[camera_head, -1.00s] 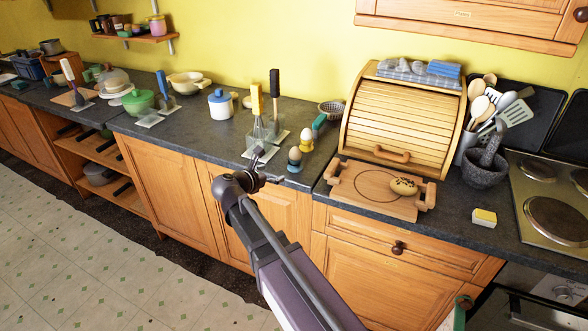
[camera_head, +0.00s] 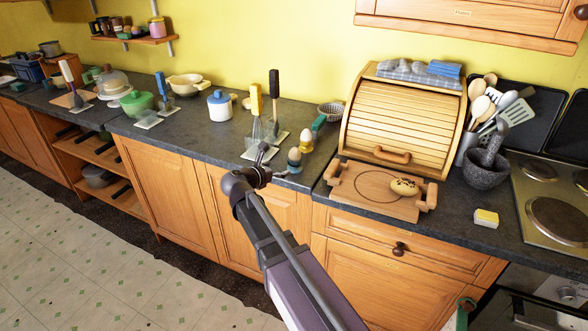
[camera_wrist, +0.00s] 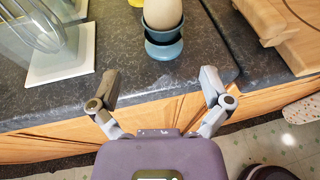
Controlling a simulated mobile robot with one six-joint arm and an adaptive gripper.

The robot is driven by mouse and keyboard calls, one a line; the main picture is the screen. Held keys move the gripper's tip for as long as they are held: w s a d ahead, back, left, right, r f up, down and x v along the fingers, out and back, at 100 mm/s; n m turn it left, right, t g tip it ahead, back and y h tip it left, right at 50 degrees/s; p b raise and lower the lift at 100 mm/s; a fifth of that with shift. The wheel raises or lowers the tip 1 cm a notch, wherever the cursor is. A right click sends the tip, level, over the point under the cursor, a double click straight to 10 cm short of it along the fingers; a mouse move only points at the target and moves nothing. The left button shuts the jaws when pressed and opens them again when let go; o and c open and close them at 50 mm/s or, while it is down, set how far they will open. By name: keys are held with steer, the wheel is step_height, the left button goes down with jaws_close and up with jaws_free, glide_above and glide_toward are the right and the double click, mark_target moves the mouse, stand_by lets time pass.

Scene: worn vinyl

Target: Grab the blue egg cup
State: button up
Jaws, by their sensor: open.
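The blue egg cup (camera_wrist: 162,45) holds a pale egg (camera_wrist: 162,12) and stands upright near the worktop's front edge. In the head view the blue egg cup (camera_head: 294,166) is just right of my gripper. My gripper (camera_wrist: 156,80) is open and empty. Its two fingers point toward the cup, one to each side, with the cup a little beyond the tips and not touched. In the head view my gripper (camera_head: 268,156) is small, dark and next to the worktop edge. A yellow egg cup (camera_head: 306,143) with an egg stands behind the blue one.
A whisk (camera_wrist: 38,25) on a white tile (camera_wrist: 60,55) stands left of the cup. A wooden tray (camera_head: 385,203) with a bread roll lies to the right, before the bread bin (camera_head: 400,120). Bare worktop (camera_wrist: 125,75) lies between the tile and the cup.

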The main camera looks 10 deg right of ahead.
mark_target(291, 162)
steer(key=shift+b+x, duration=0.4)
steer(key=shift+x, duration=1.65)
steer(key=shift+b+x, duration=0.65)
steer(key=shift+x, duration=1.95)
steer(key=shift+s+d+r, duration=0.1)
steer(key=shift+s+d, duration=0.05)
steer(key=shift+s, duration=0.05)
steer(key=c, duration=1.4)
steer(key=shift+o, duration=0.2)
steer(key=shift+r, duration=0.2)
